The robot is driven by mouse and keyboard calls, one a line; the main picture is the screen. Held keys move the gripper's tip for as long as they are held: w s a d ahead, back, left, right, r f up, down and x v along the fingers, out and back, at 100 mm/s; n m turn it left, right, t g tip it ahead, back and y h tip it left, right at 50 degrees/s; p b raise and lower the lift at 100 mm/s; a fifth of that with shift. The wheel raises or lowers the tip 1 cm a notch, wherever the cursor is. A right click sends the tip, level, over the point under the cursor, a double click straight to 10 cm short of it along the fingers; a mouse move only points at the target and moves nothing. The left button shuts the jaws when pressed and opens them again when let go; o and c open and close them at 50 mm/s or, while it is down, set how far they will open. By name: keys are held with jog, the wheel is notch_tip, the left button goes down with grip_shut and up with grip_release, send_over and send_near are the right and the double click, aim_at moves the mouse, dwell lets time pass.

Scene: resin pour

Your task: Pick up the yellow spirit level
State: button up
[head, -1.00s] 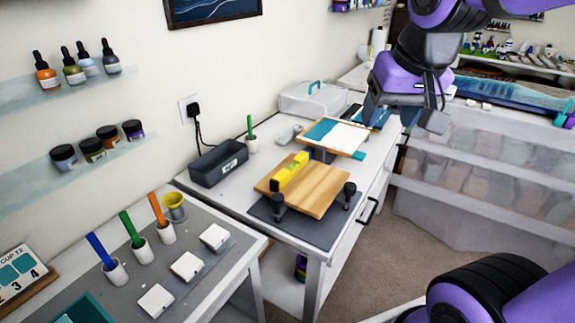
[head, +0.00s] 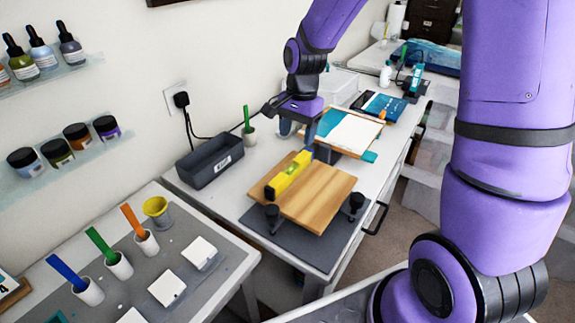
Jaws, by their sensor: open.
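The yellow spirit level (head: 288,176) rests on a wooden board (head: 325,201), near the board's left edge. The board sits raised over a dark grey mat (head: 300,239), with black knobs at its near corners. My gripper (head: 296,131) is open, above and behind the level, pointing down near its far end. It is apart from the level as far as the view shows. My forearm and wrist hang over the back of the table.
A dark grey bin (head: 210,163) stands left of the board. Behind the board a tilted panel with white and teal (head: 352,132) lies close to my gripper. A green-handled cup (head: 249,130) stands at the back. The near-left table holds cups and white tiles (head: 167,288).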

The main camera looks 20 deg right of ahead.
aim_at(291, 167)
jog(key=shift+w+a+f, duration=0.15)
jog(key=shift+w+f, duration=0.3)
jog(key=shift+f, duration=0.35)
jog(key=f, duration=0.5)
jog(key=shift+s+a+f, duration=0.15)
jog(key=shift+a, duration=0.15)
jog(key=shift+s+a+f, duration=0.1)
jog(key=shift+a+f, duration=0.05)
jog(key=shift+f, duration=0.7)
jog(key=shift+s+a+f, duration=0.1)
jog(key=shift+s+f, duration=0.05)
jog(key=shift+f, duration=0.65)
jog(key=shift+s+a+f, duration=0.1)
jog(key=shift+a+f, duration=0.05)
jog(key=shift+f, duration=0.7)
grip_shut()
jog(key=shift+r, duration=0.1)
